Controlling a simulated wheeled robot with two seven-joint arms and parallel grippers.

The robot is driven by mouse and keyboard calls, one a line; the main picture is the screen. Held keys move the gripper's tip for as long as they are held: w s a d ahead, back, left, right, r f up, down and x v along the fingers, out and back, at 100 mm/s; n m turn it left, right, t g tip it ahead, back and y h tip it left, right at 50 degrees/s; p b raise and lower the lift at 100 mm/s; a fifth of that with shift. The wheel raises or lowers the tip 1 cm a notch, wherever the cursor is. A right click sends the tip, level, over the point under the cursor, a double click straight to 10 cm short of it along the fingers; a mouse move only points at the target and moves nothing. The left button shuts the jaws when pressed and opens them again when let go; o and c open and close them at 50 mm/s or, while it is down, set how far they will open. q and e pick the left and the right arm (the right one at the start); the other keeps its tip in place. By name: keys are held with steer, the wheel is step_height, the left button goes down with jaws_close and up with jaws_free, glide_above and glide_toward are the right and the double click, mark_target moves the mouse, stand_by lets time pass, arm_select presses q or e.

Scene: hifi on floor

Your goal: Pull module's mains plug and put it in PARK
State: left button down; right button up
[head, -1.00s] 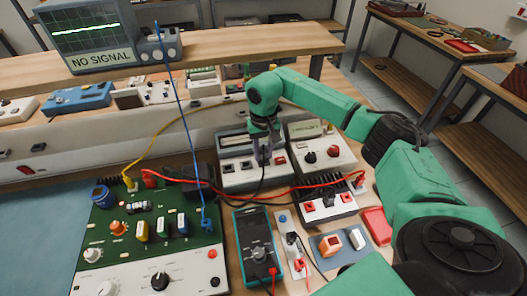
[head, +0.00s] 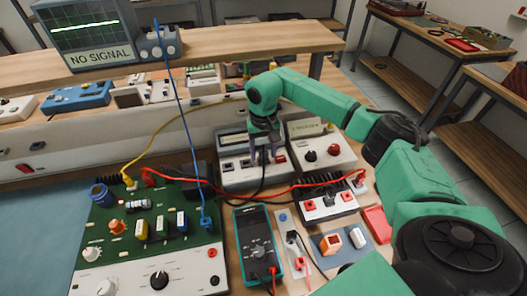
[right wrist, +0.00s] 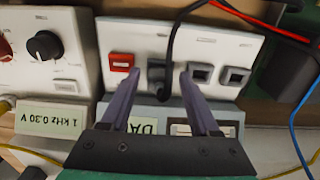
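My right gripper (head: 266,158) is over the front of a white bench module (head: 240,176) behind the green circuit board. In the right wrist view my right gripper (right wrist: 160,76) is open, with its two fingers apart on either side of a black plug or socket (right wrist: 157,74) on that module's face. A black cable (right wrist: 172,50) runs from near there. I cannot tell whether the fingers touch the plug. A narrow white strip (head: 291,240) holds a black plug and a red one. I cannot read any PARK marking. My left gripper is out of view.
A green circuit board (head: 128,220) lies at the left, a multimeter (head: 258,240) in the middle. A red lead (head: 270,192) crosses the bench, and a blue lead (head: 184,120) and yellow lead (head: 170,123) hang near the board. A dial module (head: 322,152) stands right of the gripper.

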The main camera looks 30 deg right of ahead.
stand_by(0.3)
step_height(320, 180, up, 20)
steer(key=p, duration=0.3)
steer(key=shift+f+p, duration=0.25)
steer(key=shift+p, duration=0.05)
stand_by(0.4)
